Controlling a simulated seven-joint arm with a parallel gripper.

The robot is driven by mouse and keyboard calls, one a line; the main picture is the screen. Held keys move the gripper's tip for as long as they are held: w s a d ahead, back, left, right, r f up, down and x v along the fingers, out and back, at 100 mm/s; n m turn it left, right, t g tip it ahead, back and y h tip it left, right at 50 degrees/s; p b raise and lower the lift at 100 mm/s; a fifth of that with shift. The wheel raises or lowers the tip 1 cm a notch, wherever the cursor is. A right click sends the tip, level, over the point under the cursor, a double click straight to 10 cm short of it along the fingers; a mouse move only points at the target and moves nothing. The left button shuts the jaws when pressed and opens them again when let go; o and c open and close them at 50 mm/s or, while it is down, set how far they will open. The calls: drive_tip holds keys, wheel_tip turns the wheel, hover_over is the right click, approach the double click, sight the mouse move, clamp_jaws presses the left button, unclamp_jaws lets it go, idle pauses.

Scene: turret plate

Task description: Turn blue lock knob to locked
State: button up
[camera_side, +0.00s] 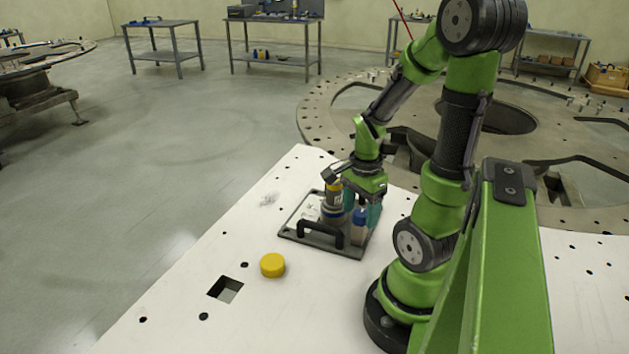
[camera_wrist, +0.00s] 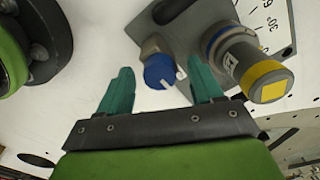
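The blue lock knob (camera_wrist: 158,70) has white marks on its face and sits on a grey plate (camera_wrist: 195,28). It also shows in the side view (camera_side: 359,222), partly hidden by a finger. My gripper (camera_wrist: 161,66) has teal fingers set wide apart, one on each side of the knob in the wrist view. A gap shows between the knob and the left finger; the right finger is close, and I cannot tell whether it touches. In the side view my gripper (camera_side: 361,207) points down over the plate at the knob. I cannot read which position the knob is in.
A grey cylinder with a yellow band (camera_side: 334,196) stands beside the knob, close to my gripper. A black handle (camera_side: 320,233) rises at the plate's front edge. A yellow round cap (camera_side: 272,265) and a square hole (camera_side: 226,289) are on the white table, which is otherwise mostly clear.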

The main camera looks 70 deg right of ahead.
sight(360, 212)
wheel_tip(360, 212, up, 17)
idle(0.7)
drive_tip(key=shift+s+f, duration=0.1)
drive_tip(key=w+a+f+n+t, duration=0.1)
drive_tip(key=w+a+n+t, duration=0.3)
drive_tip(key=w+a+n, duration=0.6)
drive_tip(key=s+a+n+t+y, duration=0.1)
drive_tip(key=a+n+t+y, duration=0.1)
drive_tip(key=a+n, duration=0.7)
drive_tip(key=shift+s+a+r+n+t, duration=0.2)
drive_tip(key=shift+a+r+n+t, duration=0.1)
drive_tip(key=shift+a+r+t, duration=0.2)
